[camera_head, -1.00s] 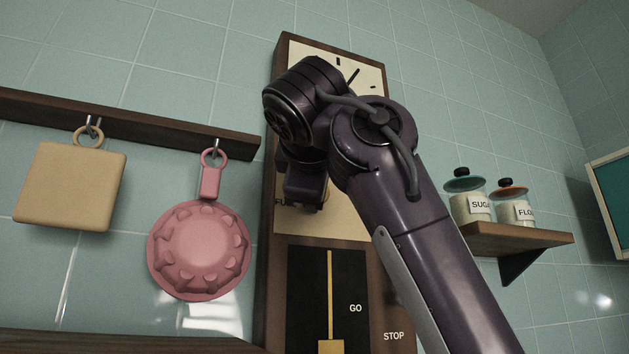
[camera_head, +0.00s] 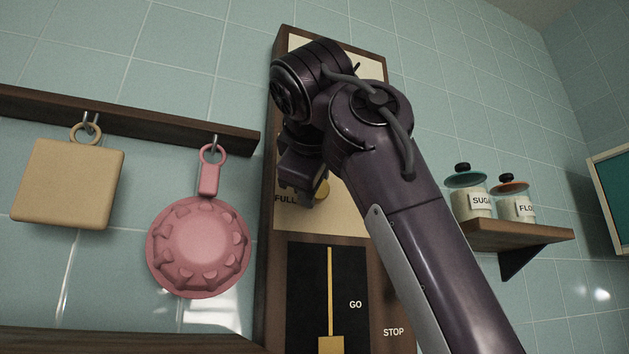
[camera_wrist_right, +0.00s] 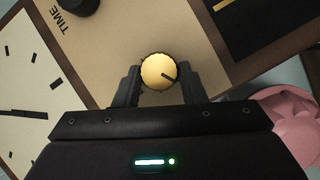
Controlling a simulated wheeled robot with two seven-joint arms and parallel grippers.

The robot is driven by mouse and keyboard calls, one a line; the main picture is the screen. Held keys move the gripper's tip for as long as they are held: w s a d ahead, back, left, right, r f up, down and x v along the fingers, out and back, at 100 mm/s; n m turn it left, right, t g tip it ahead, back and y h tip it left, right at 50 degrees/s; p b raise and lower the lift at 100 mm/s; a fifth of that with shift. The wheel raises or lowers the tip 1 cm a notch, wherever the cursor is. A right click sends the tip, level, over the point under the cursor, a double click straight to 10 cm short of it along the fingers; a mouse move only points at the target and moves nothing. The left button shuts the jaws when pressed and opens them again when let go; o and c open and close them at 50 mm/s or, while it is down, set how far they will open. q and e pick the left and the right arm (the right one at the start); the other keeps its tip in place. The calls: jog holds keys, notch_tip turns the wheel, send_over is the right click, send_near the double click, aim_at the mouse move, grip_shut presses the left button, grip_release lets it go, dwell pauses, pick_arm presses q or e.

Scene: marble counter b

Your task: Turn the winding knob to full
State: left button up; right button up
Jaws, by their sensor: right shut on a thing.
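The yellow round winding knob (camera_wrist_right: 159,70) sits on the cream face of the tall wooden clock (camera_head: 282,130). In the wrist view its dark pointer line points right and slightly down. In the head view only part of the knob (camera_head: 322,191) shows, right of the word FULL (camera_head: 285,199). My right gripper (camera_wrist_right: 159,82) is shut on the knob, one finger on each side of it. In the head view my right gripper (camera_head: 305,185) and arm cover much of the clock. My left gripper is not in view.
A black knob (camera_wrist_right: 75,5) by the word TIME is near the dial. Below is a black panel (camera_head: 305,290) with a yellow rod and GO and STOP labels.

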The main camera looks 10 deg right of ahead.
jog(key=o, duration=1)
jog(key=b+v, duration=0.3)
jog(key=v, duration=0.4)
jog(key=shift+s, duration=0.35)
jog(key=shift+w, duration=0.1)
